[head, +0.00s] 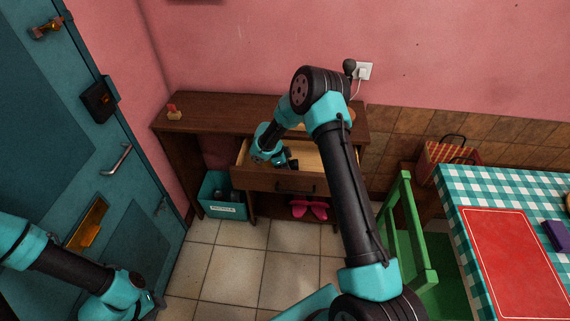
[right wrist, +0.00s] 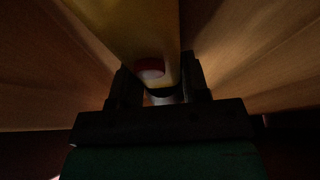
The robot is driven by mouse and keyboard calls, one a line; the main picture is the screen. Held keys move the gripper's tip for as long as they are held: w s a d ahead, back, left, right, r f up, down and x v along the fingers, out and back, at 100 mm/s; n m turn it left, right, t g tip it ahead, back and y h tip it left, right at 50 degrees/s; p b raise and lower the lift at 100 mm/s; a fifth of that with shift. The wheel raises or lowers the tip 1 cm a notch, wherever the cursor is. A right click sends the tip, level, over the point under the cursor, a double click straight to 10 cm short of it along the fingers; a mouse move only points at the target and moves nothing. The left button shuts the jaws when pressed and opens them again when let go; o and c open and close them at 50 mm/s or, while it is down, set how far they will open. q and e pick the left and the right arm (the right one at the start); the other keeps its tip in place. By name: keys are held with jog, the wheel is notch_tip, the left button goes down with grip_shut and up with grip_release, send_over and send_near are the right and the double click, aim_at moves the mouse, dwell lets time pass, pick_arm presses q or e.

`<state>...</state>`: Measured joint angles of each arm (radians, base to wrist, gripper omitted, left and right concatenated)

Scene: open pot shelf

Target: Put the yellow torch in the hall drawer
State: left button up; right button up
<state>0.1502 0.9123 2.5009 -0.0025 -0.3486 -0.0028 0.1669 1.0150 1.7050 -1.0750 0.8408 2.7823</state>
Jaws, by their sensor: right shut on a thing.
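The hall drawer (head: 262,182) is pulled open from the brown wooden hall table in the head view. My right gripper (head: 290,162) reaches down into the drawer. In the right wrist view the yellow torch (right wrist: 128,28), with a red round spot on its side, lies between the fingers of my right gripper (right wrist: 162,95), which is shut on it. Wooden drawer sides show on both sides of it. In the head view I cannot make out the torch. My left gripper (head: 152,304) is low at the left, away from the drawer; its fingers are unclear.
A teal bin (head: 221,195) stands on the floor under the table, beside pink shoes (head: 309,209). A green chair (head: 408,240) and a checked table (head: 448,184) stand at the right. A teal door (head: 105,150) is at the left. Tiled floor (head: 235,262) in front is free.

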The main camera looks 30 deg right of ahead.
jog(key=shift+f, duration=0.35)
jog(key=o, duration=1.1)
jog(key=shift+o, duration=0.2)
jog(key=shift+r, duration=0.1)
jog(key=v, duration=1.7)
jog(key=shift+a, duration=0.1)
